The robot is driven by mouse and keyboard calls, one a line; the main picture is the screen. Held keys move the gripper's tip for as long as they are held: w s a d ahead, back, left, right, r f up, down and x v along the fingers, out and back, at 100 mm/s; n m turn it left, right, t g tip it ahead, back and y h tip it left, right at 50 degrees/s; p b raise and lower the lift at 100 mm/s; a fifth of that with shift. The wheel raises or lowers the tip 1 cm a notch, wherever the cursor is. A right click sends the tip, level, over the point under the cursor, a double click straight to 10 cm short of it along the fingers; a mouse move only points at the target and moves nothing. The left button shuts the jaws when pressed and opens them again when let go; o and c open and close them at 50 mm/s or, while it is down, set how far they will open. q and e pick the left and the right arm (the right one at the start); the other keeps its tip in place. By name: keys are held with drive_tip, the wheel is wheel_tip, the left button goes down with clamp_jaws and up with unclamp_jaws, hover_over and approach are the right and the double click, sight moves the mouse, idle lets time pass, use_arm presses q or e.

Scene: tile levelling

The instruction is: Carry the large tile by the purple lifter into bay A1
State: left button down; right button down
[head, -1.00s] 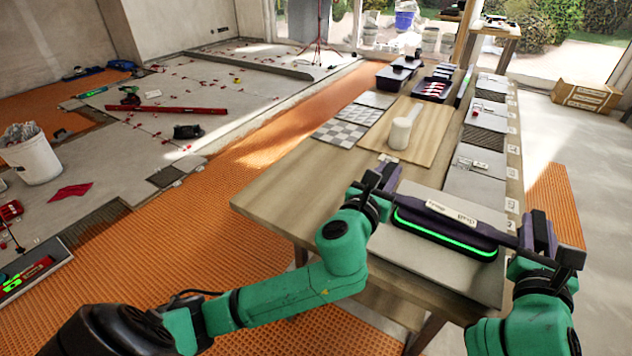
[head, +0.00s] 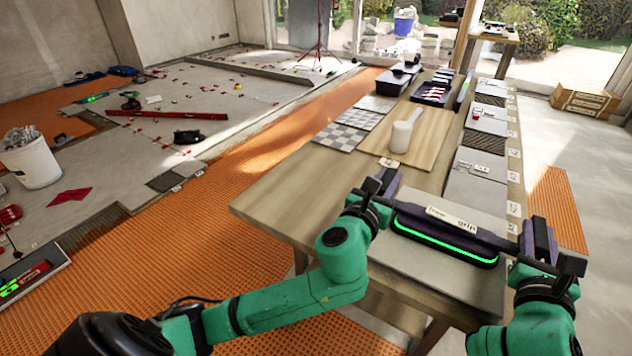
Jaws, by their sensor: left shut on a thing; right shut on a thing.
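The purple lifter (head: 430,235) with a glowing green strip spans between my grippers over the near end of the table. A pale label with partly legible lettering sits on its bar. My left gripper (head: 384,187) is shut on the lifter's left end. My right gripper (head: 540,243) is shut on its right end. The large grey tile (head: 440,283) is under the lifter, partly hidden by it. I cannot tell whether the tile touches the table. A row of bays with small label cards runs along the table's right side; the lettering is too small to pick out A1.
The wooden table (head: 290,205) holds a board with a white mallet-like tool (head: 402,135), checkered tiles (head: 340,137) and dark trays (head: 432,93) farther back. Grey and ridged dark patches line its right side. Orange matting (head: 210,235) covers the floor on the left.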

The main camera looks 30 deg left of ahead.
idle(0.4)
use_arm(q)
drive_tip(key=c, duration=0.6)
unclamp_jaws()
drive_tip(key=shift+s+f, duration=0.1)
